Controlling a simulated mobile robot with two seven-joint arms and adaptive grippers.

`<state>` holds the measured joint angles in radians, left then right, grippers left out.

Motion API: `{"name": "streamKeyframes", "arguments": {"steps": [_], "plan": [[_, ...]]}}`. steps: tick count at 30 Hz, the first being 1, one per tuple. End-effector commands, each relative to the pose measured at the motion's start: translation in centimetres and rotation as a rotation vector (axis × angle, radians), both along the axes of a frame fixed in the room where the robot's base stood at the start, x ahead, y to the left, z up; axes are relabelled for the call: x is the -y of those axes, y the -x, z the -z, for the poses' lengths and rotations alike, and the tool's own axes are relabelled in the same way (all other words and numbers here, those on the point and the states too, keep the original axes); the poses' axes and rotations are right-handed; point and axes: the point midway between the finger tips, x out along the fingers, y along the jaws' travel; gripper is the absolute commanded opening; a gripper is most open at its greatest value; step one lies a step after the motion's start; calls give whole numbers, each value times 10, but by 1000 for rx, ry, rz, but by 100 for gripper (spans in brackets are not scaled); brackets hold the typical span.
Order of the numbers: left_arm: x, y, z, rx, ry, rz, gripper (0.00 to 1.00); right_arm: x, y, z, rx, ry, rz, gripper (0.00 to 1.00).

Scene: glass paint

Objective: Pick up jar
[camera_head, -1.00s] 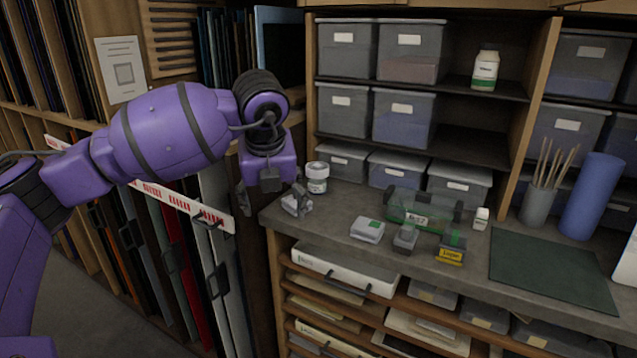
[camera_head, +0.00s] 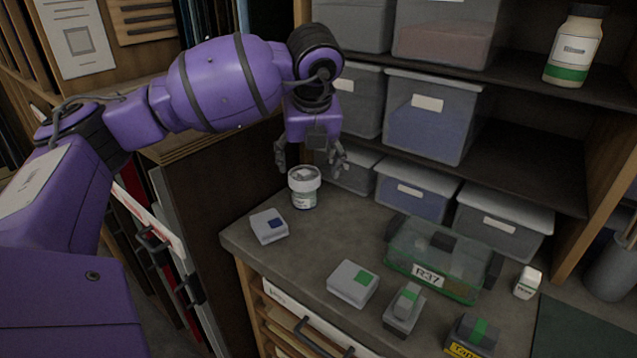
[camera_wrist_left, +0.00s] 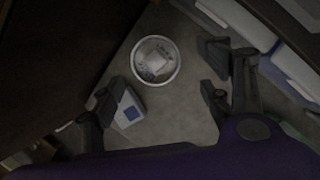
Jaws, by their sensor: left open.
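A small white jar (camera_head: 304,187) with a pale lid and a label stands upright on the grey counter near its left end. My left gripper (camera_head: 312,165) is open above the jar, with its fingers spread to either side. In the left wrist view the jar's round lid (camera_wrist_left: 155,60) lies ahead of the open fingers (camera_wrist_left: 162,98), slightly left of centre. The gripper does not appear to touch it. A larger white bottle (camera_head: 573,46) with a green band stands on the upper shelf at the right. My right gripper is not in view.
A small box with a blue square (camera_head: 268,226) sits close to the jar. A box with a green square (camera_head: 353,284), a clear green case (camera_head: 435,262) and a small white bottle (camera_head: 527,282) stand farther right. Grey bins (camera_head: 415,203) line the back.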

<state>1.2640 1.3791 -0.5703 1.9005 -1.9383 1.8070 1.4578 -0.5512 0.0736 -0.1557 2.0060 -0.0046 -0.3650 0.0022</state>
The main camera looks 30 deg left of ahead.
Motion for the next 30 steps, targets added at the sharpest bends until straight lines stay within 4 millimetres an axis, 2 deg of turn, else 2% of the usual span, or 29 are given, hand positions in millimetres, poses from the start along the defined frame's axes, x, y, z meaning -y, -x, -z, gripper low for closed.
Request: {"name": "streamKeyframes", "arguments": {"steps": [3, 7, 16, 25, 30], "plan": [[-4, -3, 13, -5, 0, -2, 71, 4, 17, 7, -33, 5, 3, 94], [-8, -7, 26, -4, 0, 0, 71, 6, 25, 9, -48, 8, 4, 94], [-23, -17, 62, -3, 0, -1, 71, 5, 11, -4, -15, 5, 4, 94], [-25, -19, 69, 0, 0, 1, 71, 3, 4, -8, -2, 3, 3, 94], [-25, -19, 69, -1, 0, 1, 50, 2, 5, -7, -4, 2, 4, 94]]}}
